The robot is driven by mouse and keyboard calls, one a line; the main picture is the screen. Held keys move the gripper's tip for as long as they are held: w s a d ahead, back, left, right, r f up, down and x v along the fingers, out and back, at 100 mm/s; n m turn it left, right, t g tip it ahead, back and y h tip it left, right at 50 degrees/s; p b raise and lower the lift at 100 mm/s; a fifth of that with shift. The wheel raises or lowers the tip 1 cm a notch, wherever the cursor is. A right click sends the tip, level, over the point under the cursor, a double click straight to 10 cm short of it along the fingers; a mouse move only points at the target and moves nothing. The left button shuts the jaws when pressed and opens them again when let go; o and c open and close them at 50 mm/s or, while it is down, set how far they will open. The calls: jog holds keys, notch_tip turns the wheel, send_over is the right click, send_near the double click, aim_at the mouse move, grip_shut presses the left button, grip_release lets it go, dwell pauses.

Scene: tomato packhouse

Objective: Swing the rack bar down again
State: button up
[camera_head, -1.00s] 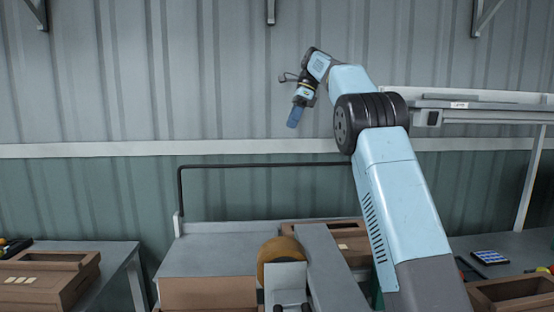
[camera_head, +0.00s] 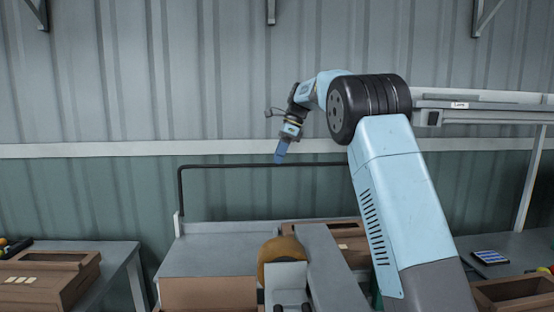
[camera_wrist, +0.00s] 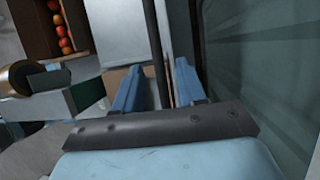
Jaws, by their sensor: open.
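The rack bar (camera_head: 225,166) is a thin black bar in the head view. It stands raised above the back of the grey bench, with its top run level and its left leg upright. My gripper (camera_head: 280,153) is at the height of this top run, its blue fingertips at the bar in the picture. In the wrist view the dark bar (camera_wrist: 152,35) runs down the picture towards the gap between the two blue fingers of my open gripper (camera_wrist: 157,88). Nothing shows gripped. My arm hides the bar's right end in the head view.
On the grey bench (camera_head: 215,258) are a tape roll (camera_head: 278,252) and a brown carton (camera_head: 208,293). A tray of red tomatoes (camera_wrist: 40,30) shows in the wrist view. The corrugated wall (camera_head: 130,90) rises close behind. A side table with brown crates (camera_head: 45,285) stands left.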

jog(key=shift+a+f, duration=0.25)
jog(key=shift+f, duration=0.3)
jog(key=shift+c, duration=0.3)
grip_shut()
jog(key=shift+a, duration=0.25)
jog(key=shift+s+d, duration=0.1)
jog(key=shift+d, duration=0.05)
jog(key=shift+s, duration=0.1)
